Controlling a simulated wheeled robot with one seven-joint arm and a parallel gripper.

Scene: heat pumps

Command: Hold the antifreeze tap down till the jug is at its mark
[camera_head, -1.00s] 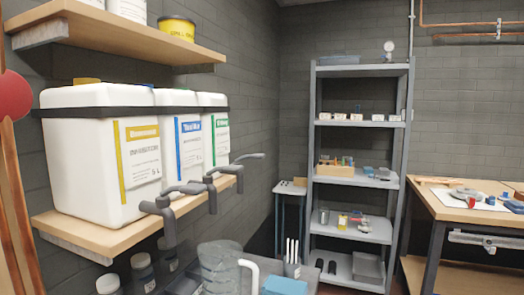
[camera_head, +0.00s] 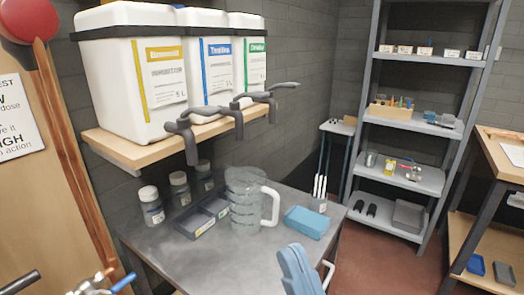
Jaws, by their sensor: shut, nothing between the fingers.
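Three white containers with yellow (camera_head: 166,72), blue (camera_head: 216,65) and green (camera_head: 256,60) labels stand on a wooden shelf. The label text is too small to read surely, so I cannot tell which holds the antifreeze. Each has a dark grey lever tap at the shelf's front: near (camera_head: 187,140), middle (camera_head: 237,118) and far (camera_head: 273,100). A clear measuring jug (camera_head: 245,200) with a white handle stands upright on the grey bench, below the taps. It looks empty; its target mark cannot be made out.
The bench (camera_head: 165,248) also holds small bottles (camera_head: 151,205), a dark divided tray (camera_head: 208,215), a blue sponge-like block (camera_head: 307,222) and a pen cup (camera_head: 319,197). Grey shelving (camera_head: 405,180) stands behind.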

